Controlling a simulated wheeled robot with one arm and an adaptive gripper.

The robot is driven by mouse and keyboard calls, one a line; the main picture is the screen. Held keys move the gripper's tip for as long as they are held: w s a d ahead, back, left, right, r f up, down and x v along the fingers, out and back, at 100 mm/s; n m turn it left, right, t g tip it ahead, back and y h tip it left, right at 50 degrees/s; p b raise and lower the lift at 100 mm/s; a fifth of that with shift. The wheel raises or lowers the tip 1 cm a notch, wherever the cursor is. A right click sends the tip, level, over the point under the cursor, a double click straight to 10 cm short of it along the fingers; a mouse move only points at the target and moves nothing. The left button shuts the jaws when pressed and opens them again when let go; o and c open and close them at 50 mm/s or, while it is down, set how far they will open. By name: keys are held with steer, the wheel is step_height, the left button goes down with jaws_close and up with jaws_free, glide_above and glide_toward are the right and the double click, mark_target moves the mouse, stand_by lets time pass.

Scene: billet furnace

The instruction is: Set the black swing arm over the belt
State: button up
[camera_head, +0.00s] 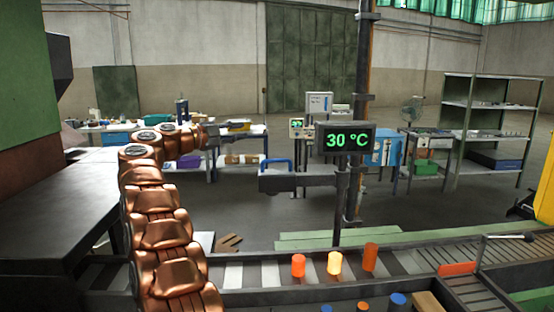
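A dark, near-black horizontal arm (305,181) juts left from a post below the display. A blue handle (277,163) stands on its free end. The arm looks to be behind the belt (268,273), not across it. Three orange cylinders stand along the belt: a left one (298,265), a brighter glowing one (334,263) and a right one (370,257). My gripper (212,135) is small and dark at the end of my copper arm, left of the blue handle and apart from it. Its fingers are unclear.
Blue and orange cylinders stand at the front edge. A dark table (60,200) fills the left. Workbenches and a shelf (490,135) stand behind, with open floor between.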

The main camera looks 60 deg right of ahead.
mark_target(272, 160)
steer(key=s+f+m+g+y, duration=0.1)
steer(key=s+f, duration=0.1)
steer(key=s+f+m+g+y, duration=0.1)
steer(key=s+f, duration=0.1)
steer(key=f, duration=0.1)
steer(key=s+f+m+g+y, duration=0.1)
steer(key=s+f+y, duration=0.1)
steer(key=shift+s+d+f, duration=0.15)
steer(key=shift+d+f, duration=0.05)
steer(key=shift+f, duration=0.15)
steer(key=shift+p+x, duration=0.65)
steer(key=shift+x, duration=3)
steer(key=shift+c, duration=0.2)
steer(key=shift+r, duration=0.1)
jaws_close()
